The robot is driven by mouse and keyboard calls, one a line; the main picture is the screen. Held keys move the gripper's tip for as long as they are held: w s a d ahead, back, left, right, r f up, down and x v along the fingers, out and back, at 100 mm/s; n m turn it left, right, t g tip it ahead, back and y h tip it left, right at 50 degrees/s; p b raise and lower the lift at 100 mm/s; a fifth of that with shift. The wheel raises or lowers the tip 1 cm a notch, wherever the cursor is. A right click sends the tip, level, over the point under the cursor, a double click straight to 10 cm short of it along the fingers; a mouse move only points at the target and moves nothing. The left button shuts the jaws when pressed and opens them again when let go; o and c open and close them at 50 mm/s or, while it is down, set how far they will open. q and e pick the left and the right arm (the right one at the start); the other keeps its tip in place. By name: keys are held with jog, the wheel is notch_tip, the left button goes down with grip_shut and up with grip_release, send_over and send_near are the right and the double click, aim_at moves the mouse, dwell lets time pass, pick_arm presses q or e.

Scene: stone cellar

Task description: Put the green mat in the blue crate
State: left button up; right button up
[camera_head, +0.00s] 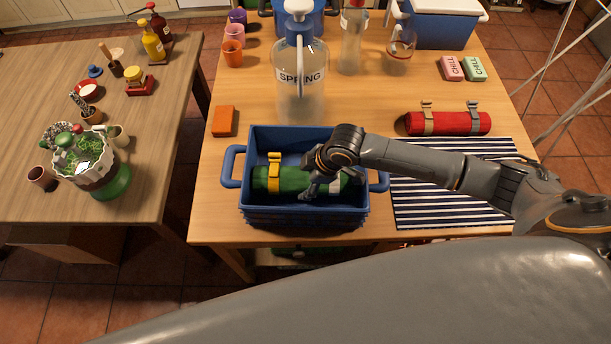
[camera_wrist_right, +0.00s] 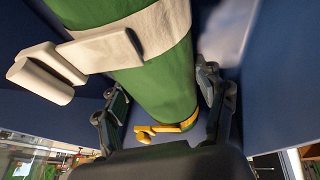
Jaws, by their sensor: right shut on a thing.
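The green mat (camera_head: 294,180) is rolled up, with a yellow strap at its left end, and lies lengthwise inside the blue crate (camera_head: 262,221). The crate stands on the wooden table. My right gripper (camera_head: 318,188) reaches into the crate from the right and is shut on the mat right of its middle. In the right wrist view the green mat (camera_wrist_right: 162,85) passes between the two fingers (camera_wrist_right: 166,105), with a pale strap and a yellow strap showing. The crate's dark blue walls surround it there. I cannot tell whether the mat touches the crate's floor. My left gripper is not in view.
A red roll (camera_head: 448,123) and a striped cloth (camera_head: 430,205) lie right of the crate, under and behind my right arm. A big bottle (camera_head: 300,75) stands behind the crate, an orange block (camera_head: 223,121) to its left. A second table (camera_head: 150,140) is at the left.

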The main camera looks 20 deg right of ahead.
jog(key=shift+f, duration=0.2)
jog(key=o, duration=1.6)
jog(key=shift+r, duration=0.1)
jog(key=shift+r, duration=0.35)
jog(key=v, duration=1.2)
jog(key=shift+b, duration=0.45)
